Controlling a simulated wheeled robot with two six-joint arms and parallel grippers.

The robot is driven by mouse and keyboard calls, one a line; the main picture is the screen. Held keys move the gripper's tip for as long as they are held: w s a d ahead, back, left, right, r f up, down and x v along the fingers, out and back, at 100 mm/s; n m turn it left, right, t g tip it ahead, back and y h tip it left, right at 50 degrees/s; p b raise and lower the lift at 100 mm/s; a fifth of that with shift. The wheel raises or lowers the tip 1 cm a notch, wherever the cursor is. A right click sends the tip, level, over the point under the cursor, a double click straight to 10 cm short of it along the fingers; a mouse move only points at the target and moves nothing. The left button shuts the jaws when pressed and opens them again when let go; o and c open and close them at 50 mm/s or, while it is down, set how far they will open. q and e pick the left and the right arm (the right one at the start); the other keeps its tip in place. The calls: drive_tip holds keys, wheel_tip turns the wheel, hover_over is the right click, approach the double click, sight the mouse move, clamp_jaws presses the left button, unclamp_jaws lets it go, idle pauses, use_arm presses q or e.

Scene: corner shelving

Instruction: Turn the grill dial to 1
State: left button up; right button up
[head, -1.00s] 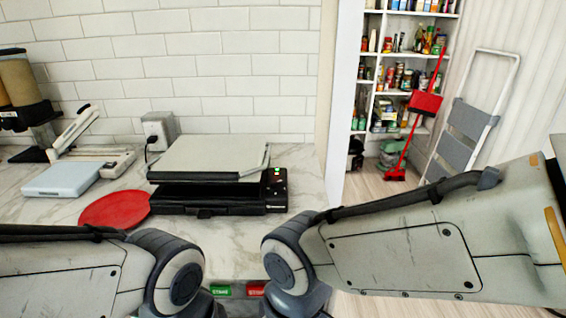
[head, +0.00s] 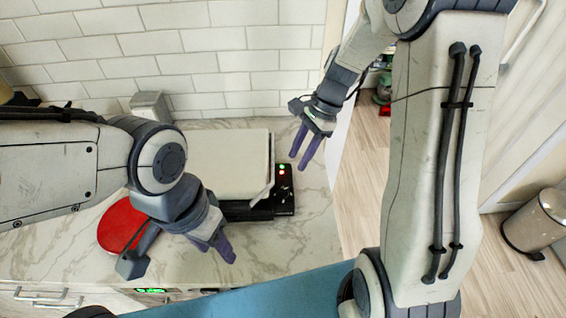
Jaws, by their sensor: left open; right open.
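The grill (head: 232,162) stands on the counter with its pale lid down and its dark base partly hidden by my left arm. Its black control panel (head: 284,197) is at the right end, with a green and a red light lit. The dial is too small to make out clearly, and so is its setting. My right gripper (head: 299,162) is open and empty, fingers pointing down, above and just right of the panel. My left gripper (head: 227,256) is in front of the grill over the counter, apart from the panel. Its fingers overlap in this view.
A red round board (head: 122,224) lies left of the grill, partly behind my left arm. A toaster-like grey box (head: 150,105) stands by the tiled wall. The marble counter (head: 300,235) is clear in front of the panel. A bin (head: 540,220) stands on the floor at right.

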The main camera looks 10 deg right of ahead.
sight(283, 190)
drive_tip(key=x, duration=1)
drive_tip(key=shift+f+p, duration=0.15)
drive_tip(key=shift+p, duration=0.15)
drive_tip(key=shift+c, duration=0.3)
clamp_jaws()
